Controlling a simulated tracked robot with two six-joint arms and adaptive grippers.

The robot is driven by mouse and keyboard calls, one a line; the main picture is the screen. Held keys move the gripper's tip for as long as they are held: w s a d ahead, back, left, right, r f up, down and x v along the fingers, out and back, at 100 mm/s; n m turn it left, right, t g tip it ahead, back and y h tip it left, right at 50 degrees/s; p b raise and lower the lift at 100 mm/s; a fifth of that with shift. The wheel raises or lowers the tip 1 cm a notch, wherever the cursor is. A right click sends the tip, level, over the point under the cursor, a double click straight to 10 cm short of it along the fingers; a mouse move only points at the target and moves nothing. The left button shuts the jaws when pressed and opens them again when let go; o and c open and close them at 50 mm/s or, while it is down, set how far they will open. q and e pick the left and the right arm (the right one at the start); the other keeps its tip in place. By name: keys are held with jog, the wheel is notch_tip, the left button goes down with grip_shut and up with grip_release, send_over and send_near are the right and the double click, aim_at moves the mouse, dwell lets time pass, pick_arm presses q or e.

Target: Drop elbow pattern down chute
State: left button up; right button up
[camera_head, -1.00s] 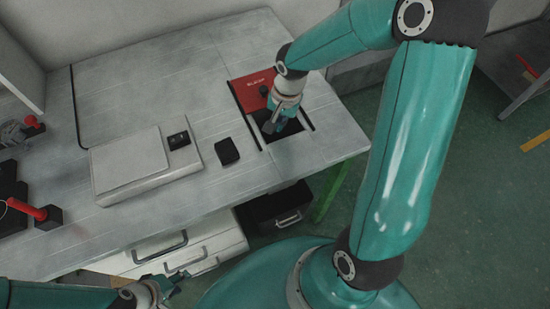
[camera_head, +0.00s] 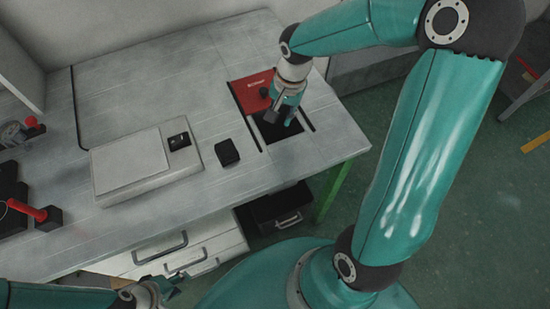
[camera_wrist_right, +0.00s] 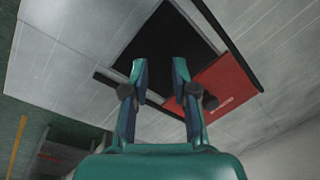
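The chute is a dark square opening (camera_head: 281,131) in the grey workbench, with a red lid panel (camera_head: 252,90) beside it that has a black knob. My right gripper (camera_head: 283,119) is over the opening, and in the right wrist view its two fingers (camera_wrist_right: 159,80) are spread apart with nothing between them. The dark opening (camera_wrist_right: 160,45) lies beyond the fingertips, and the red panel (camera_wrist_right: 222,85) is to the right. I see no elbow pattern in either current view. My left gripper (camera_head: 174,284) is low at the bottom left, in front of the drawers; its fingers look apart.
A flat grey scale (camera_head: 130,165) and a small black block (camera_head: 227,152) are on the workbench (camera_head: 150,90) left of the chute. A red-handled tool (camera_head: 30,210) is at the far left. Drawers (camera_head: 190,250) and a black bin (camera_head: 280,212) are beneath the front edge.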

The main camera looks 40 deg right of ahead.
notch_tip(320, 180, up, 7)
jog(key=shift+s+d+r, duration=0.15)
jog(key=shift+s+d, duration=0.05)
jog(key=shift+s, duration=0.25)
dwell(0.3)
